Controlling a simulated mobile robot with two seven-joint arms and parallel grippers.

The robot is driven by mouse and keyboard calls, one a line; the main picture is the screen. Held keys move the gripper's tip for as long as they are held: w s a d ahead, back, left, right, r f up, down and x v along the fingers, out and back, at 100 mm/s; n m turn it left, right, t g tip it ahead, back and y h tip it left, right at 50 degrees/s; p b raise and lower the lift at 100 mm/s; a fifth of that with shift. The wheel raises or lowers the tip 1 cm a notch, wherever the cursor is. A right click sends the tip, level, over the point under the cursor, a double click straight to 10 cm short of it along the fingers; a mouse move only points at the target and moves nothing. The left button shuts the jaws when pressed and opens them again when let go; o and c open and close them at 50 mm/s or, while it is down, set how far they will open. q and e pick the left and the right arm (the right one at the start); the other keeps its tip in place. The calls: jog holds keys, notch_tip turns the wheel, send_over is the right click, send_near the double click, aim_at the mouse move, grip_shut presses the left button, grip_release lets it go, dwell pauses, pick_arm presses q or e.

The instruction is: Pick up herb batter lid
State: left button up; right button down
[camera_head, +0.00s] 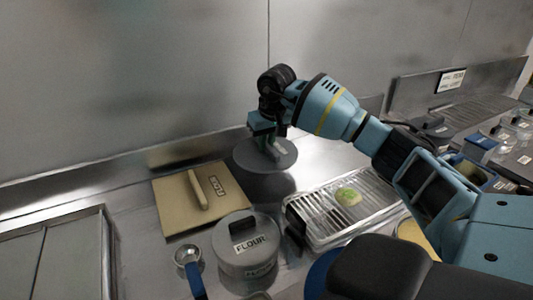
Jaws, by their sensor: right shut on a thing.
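A round grey lid (252,162) is at the back middle of the counter. It carries no label that I can read, so I take it for the herb batter lid. My right gripper (271,145) comes down on it from above and is shut on its handle, which the fingers mostly hide. I cannot tell from this view whether the lid rests on something or is raised. My left gripper is out of view.
A grey lidded pot marked FLOUR (246,258) stands at the front. A tan board (174,210) with a pale stick (197,190) lies left of the lid. A wire-racked tray (322,238) with a green piece (348,196) lies right. A blue-handled ladle (193,275) is beside the pot.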

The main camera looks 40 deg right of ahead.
notch_tip(320, 180, up, 14)
jog(key=shift+f+p, duration=0.25)
jog(key=shift+p, duration=0.1)
